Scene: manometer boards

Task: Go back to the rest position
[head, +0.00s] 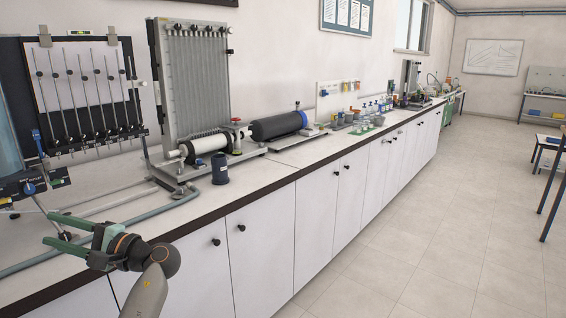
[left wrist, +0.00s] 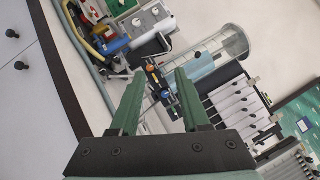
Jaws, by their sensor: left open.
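My left gripper (head: 55,229) shows at the lower left of the head view, in front of the bench edge. Its green fingers are apart with nothing between them. In the left wrist view the two fingers (left wrist: 158,95) also stand apart and empty, pointing toward the apparatus on the bench. The manometer board (head: 88,90) with several vertical tubes stands behind the gripper at the left. It also shows tilted in the left wrist view (left wrist: 238,110). My right gripper is in neither view.
The white bench (head: 265,178) with dark edging and cupboards runs away to the right. A grey multi-tube board (head: 197,85), a black cylinder (head: 278,126) and a small dark cup (head: 220,168) stand on it. The tiled floor (head: 420,220) at the right is clear.

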